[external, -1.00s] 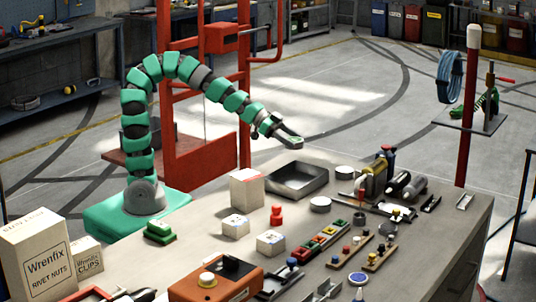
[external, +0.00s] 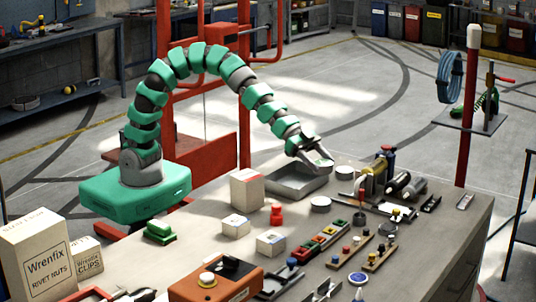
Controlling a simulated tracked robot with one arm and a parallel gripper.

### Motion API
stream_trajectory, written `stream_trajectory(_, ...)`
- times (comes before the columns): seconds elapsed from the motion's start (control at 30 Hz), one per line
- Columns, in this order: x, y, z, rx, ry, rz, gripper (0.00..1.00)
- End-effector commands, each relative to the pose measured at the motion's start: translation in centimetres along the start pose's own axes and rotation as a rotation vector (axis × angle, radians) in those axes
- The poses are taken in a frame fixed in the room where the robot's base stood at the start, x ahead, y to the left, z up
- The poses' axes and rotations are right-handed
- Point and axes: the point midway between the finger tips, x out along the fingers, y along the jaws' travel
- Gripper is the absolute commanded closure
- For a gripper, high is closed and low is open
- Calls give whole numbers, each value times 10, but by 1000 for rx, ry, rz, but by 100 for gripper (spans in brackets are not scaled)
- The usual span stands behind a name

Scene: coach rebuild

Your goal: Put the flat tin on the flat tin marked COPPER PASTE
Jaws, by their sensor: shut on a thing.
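My gripper (external: 322,164) is above the back right of the grey tray, angled down to the right. It is shut on a small, pale, flat thing (external: 325,162), which looks like the flat tin, though the fingers hide part of it. A round, flat, pale tin (external: 344,173) stands on the bench just right of the tray, close to the fingertips. Another round, flat tin (external: 320,204) stands nearer the front, in front of the tray. No lettering is readable, so I cannot tell which tin is marked COPPER PASTE.
The grey tray (external: 290,190) lies below my gripper, with a white box (external: 247,188) to its left. Bottles and cylinders (external: 385,180) crowd the bench right of the tins. A red figure-like piece (external: 276,214) and small boxes stand in front.

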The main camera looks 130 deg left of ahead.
Motion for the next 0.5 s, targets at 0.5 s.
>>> stream_trajectory(0.5, 31, 3, 53, 3, -3, 5, 65)
